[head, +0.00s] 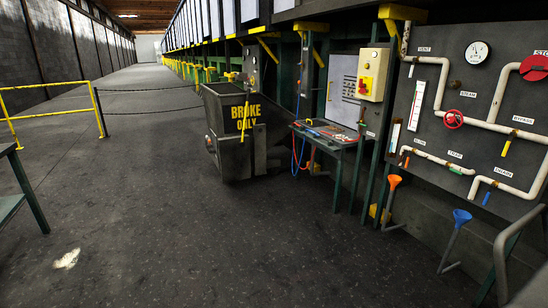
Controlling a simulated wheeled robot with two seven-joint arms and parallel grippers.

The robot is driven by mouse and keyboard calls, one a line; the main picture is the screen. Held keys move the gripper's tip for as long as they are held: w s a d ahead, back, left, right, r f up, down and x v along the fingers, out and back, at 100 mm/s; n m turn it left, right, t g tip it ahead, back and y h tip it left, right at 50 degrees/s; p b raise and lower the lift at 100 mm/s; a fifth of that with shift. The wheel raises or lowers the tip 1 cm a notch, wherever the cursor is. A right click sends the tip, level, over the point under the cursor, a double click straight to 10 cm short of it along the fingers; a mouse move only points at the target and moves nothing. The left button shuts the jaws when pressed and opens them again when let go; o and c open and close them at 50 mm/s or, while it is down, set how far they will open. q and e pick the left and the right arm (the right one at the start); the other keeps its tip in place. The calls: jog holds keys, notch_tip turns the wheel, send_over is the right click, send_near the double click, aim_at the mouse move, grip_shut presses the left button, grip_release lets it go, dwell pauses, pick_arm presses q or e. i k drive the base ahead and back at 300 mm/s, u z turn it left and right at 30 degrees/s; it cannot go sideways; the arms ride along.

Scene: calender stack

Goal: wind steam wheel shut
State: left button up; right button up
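The steam wheel is a small red handwheel (453,119) on the white pipe of the grey panel (420,75) at the right of the head view, near the label STEAM. Its turn position cannot be told. A larger red wheel (534,68) sits at the panel's upper right under a partly cut-off label. A round gauge (476,52) and a sight glass (416,105) are also on the panel. Neither of my grippers is in view.
A dark bin marked BROKE ONLY (234,128) and a small bench (329,133) with tools stand left of the panel. A yellow rail (45,85) is at left. The middle floor is clear.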

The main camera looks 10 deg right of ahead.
aim_at(451, 119)
jog(key=z, duration=0.25)
jog(key=i, duration=1.65)
jog(key=z, duration=1.45)
jog(key=i, duration=1.05)
jog(key=z, duration=1)
